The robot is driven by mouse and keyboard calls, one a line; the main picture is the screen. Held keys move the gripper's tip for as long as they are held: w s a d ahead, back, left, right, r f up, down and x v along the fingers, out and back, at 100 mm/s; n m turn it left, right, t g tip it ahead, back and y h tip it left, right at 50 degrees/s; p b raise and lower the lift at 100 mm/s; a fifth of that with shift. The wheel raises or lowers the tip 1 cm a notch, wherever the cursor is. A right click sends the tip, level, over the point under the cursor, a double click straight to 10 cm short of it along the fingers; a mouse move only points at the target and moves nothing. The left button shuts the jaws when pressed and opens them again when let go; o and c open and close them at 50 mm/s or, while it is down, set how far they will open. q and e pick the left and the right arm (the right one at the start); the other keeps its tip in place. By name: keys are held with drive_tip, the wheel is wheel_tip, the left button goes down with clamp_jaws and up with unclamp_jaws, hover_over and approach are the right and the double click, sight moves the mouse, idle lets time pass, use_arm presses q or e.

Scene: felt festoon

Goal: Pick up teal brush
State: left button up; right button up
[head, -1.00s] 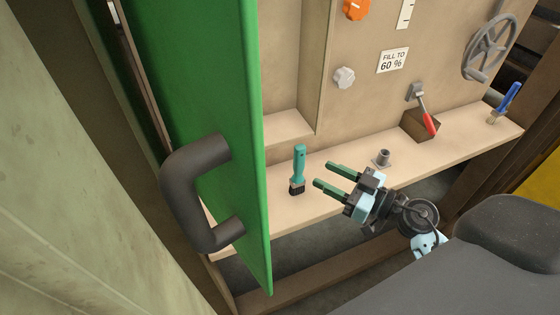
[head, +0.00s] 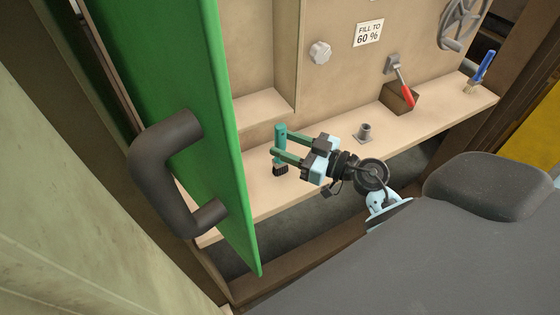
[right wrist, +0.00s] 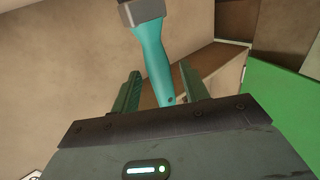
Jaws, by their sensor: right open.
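The teal brush (head: 280,156) stands upright on the pale shelf, bristles down, with its dark bristle end on the wood. My right gripper (head: 276,142) is open at the brush's handle, its two green fingers reaching in from the right and partly covering it. In the right wrist view the brush (right wrist: 153,60) shows with its handle end between the two open fingers (right wrist: 158,88), and I see a gap on each side. My left gripper is not in view.
A green door (head: 190,110) with a dark handle (head: 150,170) stands just left of the brush. Along the shelf (head: 330,168) to the right are a grey stub (head: 364,133), a block with a red-handled lever (head: 403,92) and a blue brush (head: 481,68).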

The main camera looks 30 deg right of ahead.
drive_tip(key=shift+x, duration=1.05)
clamp_jaws()
drive_tip(key=shift+r, duration=0.1)
drive_tip(key=shift+r, duration=0.15)
drive_tip(key=shift+s+r+p, duration=0.1)
drive_tip(key=shift+r+p, duration=0.05)
drive_tip(key=shift+p, duration=0.15)
drive_tip(key=v, duration=1.8)
drive_tip(key=shift+b, duration=0.45)
